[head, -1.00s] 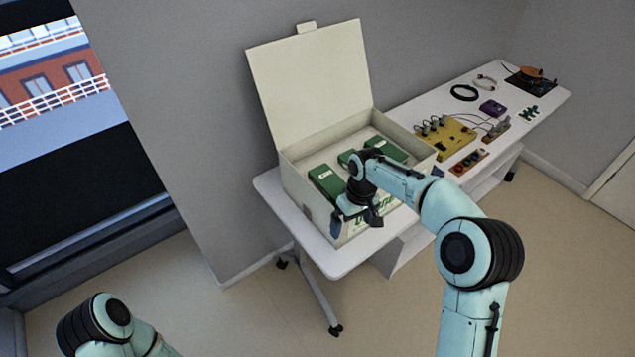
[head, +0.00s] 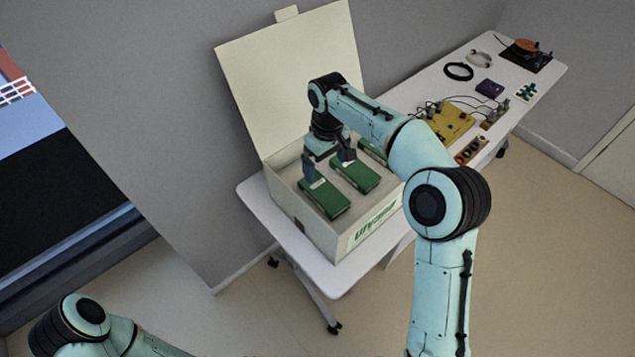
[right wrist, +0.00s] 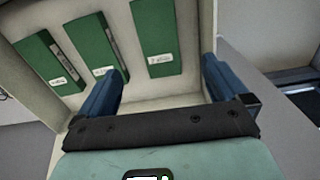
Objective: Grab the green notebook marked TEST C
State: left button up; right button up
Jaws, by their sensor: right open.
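Three green notebooks lie side by side in an open cream box (head: 322,232): a left one (head: 328,199), a middle one (head: 358,175) and a right one (head: 372,150) partly hidden by my right arm. Each of the three notebooks in the right wrist view (right wrist: 155,38) (right wrist: 98,47) (right wrist: 47,62) has a small white label, too small to read. My right gripper (head: 328,166) is open and empty above the left and middle notebooks. In the right wrist view, its fingers (right wrist: 162,72) straddle the line of the rightmost notebook, apart from it. My left gripper is out of view.
The box's raised lid (head: 290,75) stands behind my right gripper. The box walls surround the notebooks. The white table (head: 262,205) also holds a yellow board (head: 450,122), a purple box (head: 489,88), a black cable loop (head: 458,71) and a dark device (head: 525,54).

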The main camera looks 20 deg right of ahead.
jog(key=b, duration=0.1)
send_over(327, 195)
jog(key=f, duration=0.7)
jog(key=shift+s+a, duration=0.15)
jog(key=shift+s, duration=0.05)
jog(key=shift+w+d+f, duration=0.1)
jog(key=shift+w+f, duration=0.05)
jog(key=shift+f, duration=1.35)
jog(key=shift+w+d+f, duration=0.1)
jog(key=shift+f, duration=1.35)
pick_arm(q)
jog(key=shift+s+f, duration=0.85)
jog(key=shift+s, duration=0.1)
pick_arm(e)
jog(key=c, duration=1.2)
